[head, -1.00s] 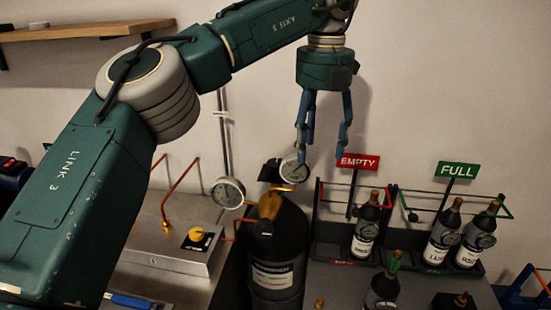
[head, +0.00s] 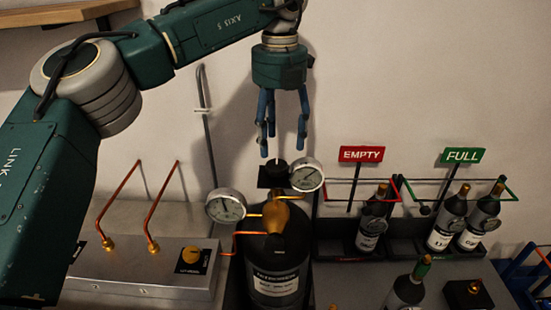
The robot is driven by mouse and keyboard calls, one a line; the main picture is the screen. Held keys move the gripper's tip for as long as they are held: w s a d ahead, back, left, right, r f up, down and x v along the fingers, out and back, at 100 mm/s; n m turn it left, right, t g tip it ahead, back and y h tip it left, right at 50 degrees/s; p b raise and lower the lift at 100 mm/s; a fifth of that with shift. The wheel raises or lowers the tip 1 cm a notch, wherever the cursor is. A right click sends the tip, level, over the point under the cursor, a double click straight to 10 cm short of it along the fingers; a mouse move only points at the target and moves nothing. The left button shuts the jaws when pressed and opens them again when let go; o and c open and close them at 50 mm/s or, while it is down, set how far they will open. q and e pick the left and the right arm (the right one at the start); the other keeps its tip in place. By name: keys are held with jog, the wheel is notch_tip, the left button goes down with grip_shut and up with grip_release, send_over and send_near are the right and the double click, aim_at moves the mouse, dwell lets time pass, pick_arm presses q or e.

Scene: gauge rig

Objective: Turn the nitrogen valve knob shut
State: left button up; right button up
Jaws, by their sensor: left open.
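The black nitrogen cylinder (head: 277,283) stands at lower centre, its label partly legible. A brass valve body (head: 277,216) sits on its top, with a round gauge on each side. A dark knob-like part (head: 272,175) rises above the brass body. Contact cannot be judged. My right gripper is not in view.
The left gauge (head: 226,206) and right gauge (head: 307,175) flank the valve. Copper pipes (head: 123,203) rise from the metal box (head: 140,272). Bottles stand in racks under the red EMPTY sign (head: 361,154) and green FULL sign (head: 462,155). Another bottle (head: 407,288) stands in front.

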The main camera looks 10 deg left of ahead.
aim_at(277, 165)
pick_arm(q)
jog(key=f, duration=0.5)
jog(key=shift+w+a+p, duration=0.1)
jog(key=shift+a+p, duration=0.2)
jog(key=shift+p, duration=0.05)
jog(key=shift+f, duration=0.9)
jog(key=c, duration=1.2)
jog(key=shift+o, duration=0.2)
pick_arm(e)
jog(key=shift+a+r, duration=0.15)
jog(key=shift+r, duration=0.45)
